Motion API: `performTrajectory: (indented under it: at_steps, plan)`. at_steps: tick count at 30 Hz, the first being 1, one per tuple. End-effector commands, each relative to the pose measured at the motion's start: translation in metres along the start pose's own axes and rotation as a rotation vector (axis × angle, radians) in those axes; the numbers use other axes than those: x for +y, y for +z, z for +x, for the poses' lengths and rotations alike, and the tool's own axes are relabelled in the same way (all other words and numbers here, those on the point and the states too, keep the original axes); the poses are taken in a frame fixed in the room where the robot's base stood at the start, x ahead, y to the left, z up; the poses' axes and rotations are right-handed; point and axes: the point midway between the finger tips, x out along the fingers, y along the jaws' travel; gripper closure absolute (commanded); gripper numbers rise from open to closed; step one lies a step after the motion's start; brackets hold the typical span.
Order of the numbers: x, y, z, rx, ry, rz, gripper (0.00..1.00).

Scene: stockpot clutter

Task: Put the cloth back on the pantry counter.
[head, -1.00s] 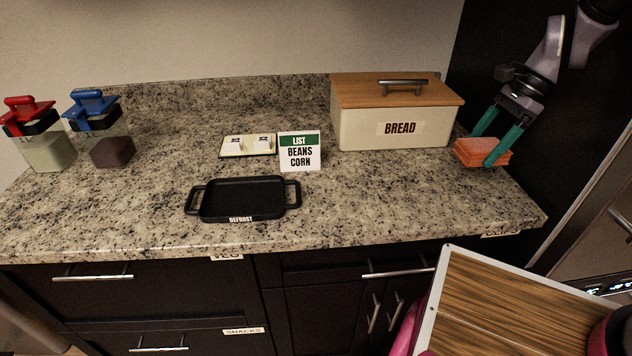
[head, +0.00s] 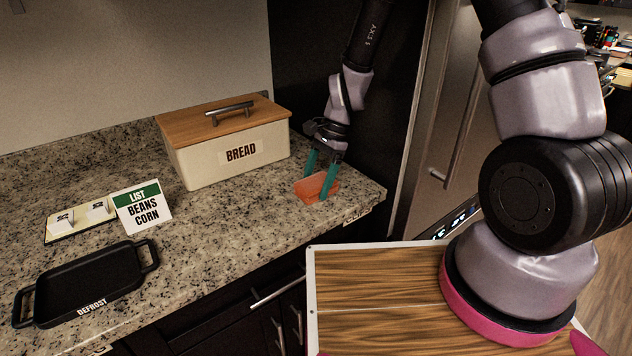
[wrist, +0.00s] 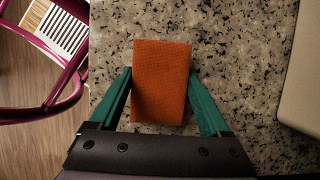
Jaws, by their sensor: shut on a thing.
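The folded orange cloth (head: 314,188) is at the right end of the speckled stone pantry counter (head: 235,215), right of the bread box. My gripper (head: 317,187) points down with its teal fingers shut on the cloth. In the wrist view the cloth (wrist: 162,85) sits between the two fingers (wrist: 161,78), over the counter (wrist: 225,50). It is at or just above the counter top; I cannot tell if it touches.
A bread box (head: 230,150) with a wooden lid stands left of my gripper. A list card (head: 142,207), a small tray with switch-like blocks (head: 80,220) and a black defrost pan (head: 85,285) lie further left. A dark wall panel and steel appliance are on the right.

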Motion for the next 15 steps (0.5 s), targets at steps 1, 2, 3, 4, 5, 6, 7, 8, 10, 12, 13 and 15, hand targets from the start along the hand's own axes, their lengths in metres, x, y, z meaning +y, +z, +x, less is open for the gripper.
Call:
performTrajectory:
  at_steps: [1,2,3,4,5,6,7,8,10,12,13,15]
  plan:
    - [-0.0003,-0.0003,0.0003,0.001,-0.001,-0.001,0.64]
    - [-0.0003,-0.0002,0.0002,0.001,-0.001,-0.001,0.64]
    - [-0.0003,-0.0002,0.0001,0.001,-0.001,-0.001,0.64]
    - [-0.0003,-0.0001,0.0001,0.001,-0.001,-0.001,0.64]
    - [-0.0002,-0.0002,0.0001,0.001,-0.001,0.000,0.16]
    - [-0.0002,-0.0001,0.0001,0.001,-0.001,-0.001,0.00]
    - [-0.0002,-0.0001,0.0001,0.001,-0.001,0.000,0.00]
    - [-0.0002,-0.0001,0.0001,0.001,0.000,0.000,0.00]
    - [-0.0002,-0.0001,0.0000,0.001,0.000,0.000,0.00]
    - [-0.0002,0.0000,-0.0001,0.001,0.000,0.000,0.00]
    - [-0.0003,0.0000,-0.0005,0.001,-0.001,0.000,0.00]
    - [-0.0005,0.0000,-0.0038,0.001,-0.001,0.000,0.00]
